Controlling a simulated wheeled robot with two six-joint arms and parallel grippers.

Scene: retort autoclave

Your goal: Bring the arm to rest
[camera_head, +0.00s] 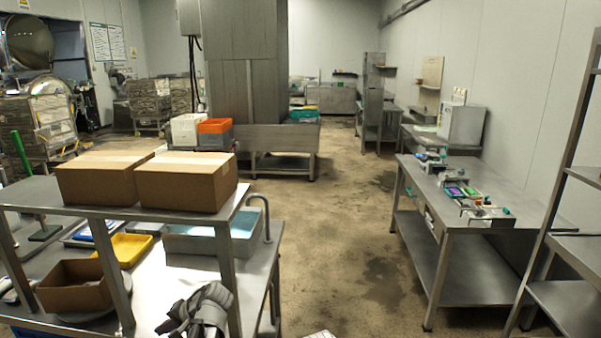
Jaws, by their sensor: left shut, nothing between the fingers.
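My left gripper (176,322) is at the bottom of the view, in front of the steel bench on the left. It is grey and black, its fingers are shut, and nothing shows between them. The rest of my left arm is mostly out of view. My right gripper is not in view.
Near the gripper, the steel bench (262,262) holds a yellow tray (125,247), a steel basin (190,245) and an open brown box (75,287). Two closed cartons (185,182) stand on its upper shelf. A steel table (465,222) stands at right. The floor between is clear.

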